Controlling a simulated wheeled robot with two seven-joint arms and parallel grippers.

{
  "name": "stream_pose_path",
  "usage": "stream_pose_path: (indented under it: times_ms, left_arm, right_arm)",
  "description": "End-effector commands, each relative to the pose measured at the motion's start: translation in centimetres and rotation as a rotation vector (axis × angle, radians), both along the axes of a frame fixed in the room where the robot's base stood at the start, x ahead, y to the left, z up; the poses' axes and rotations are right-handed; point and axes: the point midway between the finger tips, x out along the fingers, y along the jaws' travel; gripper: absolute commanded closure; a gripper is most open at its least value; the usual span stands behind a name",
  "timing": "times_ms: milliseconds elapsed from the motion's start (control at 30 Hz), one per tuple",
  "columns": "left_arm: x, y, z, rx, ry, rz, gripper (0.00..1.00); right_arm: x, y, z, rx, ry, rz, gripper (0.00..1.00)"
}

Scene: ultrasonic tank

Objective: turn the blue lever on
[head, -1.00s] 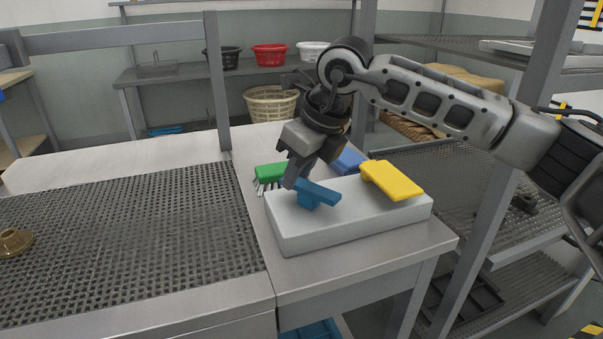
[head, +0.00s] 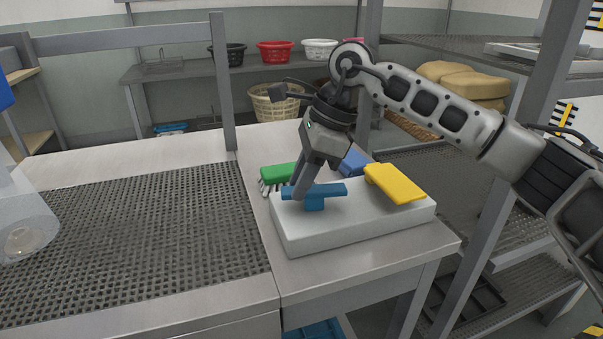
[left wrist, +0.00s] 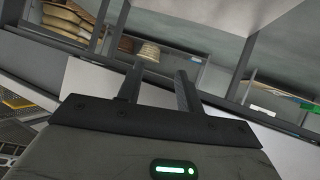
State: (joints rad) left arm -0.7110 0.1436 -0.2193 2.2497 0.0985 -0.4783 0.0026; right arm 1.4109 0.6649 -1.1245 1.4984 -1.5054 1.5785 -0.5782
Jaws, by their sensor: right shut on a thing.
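The blue lever (head: 328,190) is a flat bar on a short stem, on top of a white block (head: 345,229). Its bar lies nearly level across the picture. My right gripper (head: 302,184) points down at the left end of the bar and is shut on it; the fingertips partly hide that end. A yellow lever (head: 395,184) sits on the right part of the same block, apart from my gripper. My left gripper (left wrist: 158,88) shows in the left wrist view with its two fingers apart and nothing between them.
A green brush (head: 277,173) and a blue object (head: 354,162) lie behind the block. A perforated mesh surface (head: 150,230) spans the left. A translucent body (head: 28,215) stands out at the left edge. A grey post (head: 492,205) rises at the right.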

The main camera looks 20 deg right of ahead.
Motion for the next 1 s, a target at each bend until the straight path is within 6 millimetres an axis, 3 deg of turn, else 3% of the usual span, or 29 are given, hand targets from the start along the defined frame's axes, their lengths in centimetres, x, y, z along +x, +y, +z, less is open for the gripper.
stream_pose_path:
  times_ms: [667,700,733,1000]
  left_arm:
    - [0.04,0.06,-0.09,-0.001,0.004,0.004,0.64]
    - [0.05,0.06,-0.05,-0.001,0.004,0.004,0.64]
    - [0.06,0.07,-0.02,-0.001,0.003,0.004,0.64]
    - [0.12,0.05,0.22,-0.002,-0.002,0.005,0.64]
  right_arm:
    - [-0.08,-0.03,0.12,-0.001,-0.003,0.058,0.97]
    - [-0.08,-0.03,0.12,-0.001,-0.003,0.058,0.64]
    - [-0.08,-0.03,0.12,0.000,-0.003,0.057,0.55]
    - [-0.10,-0.02,0.07,0.000,-0.001,0.056,0.53]
